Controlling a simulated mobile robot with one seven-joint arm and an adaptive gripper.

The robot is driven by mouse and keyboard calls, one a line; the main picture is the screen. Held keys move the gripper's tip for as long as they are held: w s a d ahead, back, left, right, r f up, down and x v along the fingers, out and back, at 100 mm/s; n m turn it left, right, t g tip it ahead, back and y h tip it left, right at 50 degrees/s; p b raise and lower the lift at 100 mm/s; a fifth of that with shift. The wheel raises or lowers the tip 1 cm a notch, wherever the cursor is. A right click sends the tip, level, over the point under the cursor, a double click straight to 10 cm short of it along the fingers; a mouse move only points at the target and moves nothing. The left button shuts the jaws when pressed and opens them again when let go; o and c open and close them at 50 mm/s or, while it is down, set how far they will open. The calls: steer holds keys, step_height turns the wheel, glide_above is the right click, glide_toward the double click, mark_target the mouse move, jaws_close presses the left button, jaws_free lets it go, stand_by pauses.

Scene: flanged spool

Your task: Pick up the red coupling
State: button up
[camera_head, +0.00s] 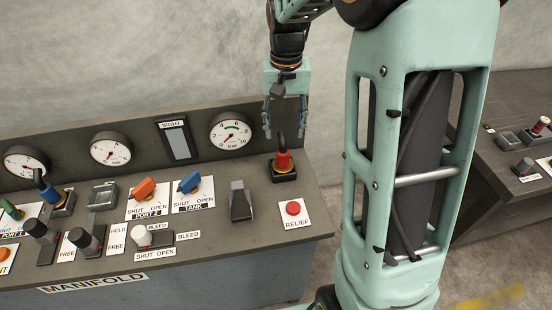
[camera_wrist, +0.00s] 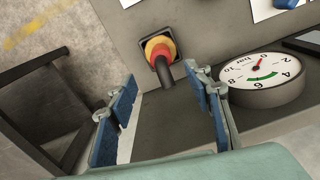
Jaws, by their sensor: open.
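The red coupling (camera_head: 283,160) stands on a dark square base at the right end of the manifold panel, with a black hose rising from its top. In the wrist view the coupling (camera_wrist: 161,50) shows red with a yellow-orange ring, its dark hose pointing toward my gripper. My gripper (camera_head: 285,130) is above the coupling, pointing down, its fingers apart on either side of the hose as seen from the head. In the wrist view the blue-padded fingers of my gripper (camera_wrist: 159,88) are open, and the coupling lies beyond their tips. Nothing is held between them.
A pressure gauge (camera_head: 231,134) sits on the back wall just left of the coupling. A grey rocker (camera_head: 240,202) and a red relief button (camera_head: 293,208) are in front. Blue (camera_head: 189,182) and orange (camera_head: 143,188) valve handles stand farther left. Another panel (camera_head: 520,165) stands at right.

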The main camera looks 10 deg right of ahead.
mark_target(283, 151)
step_height(283, 151, down, 10)
steer(key=shift+f, duration=0.1)
stand_by(0.4)
steer(key=shift+c, duration=0.5)
jaws_close()
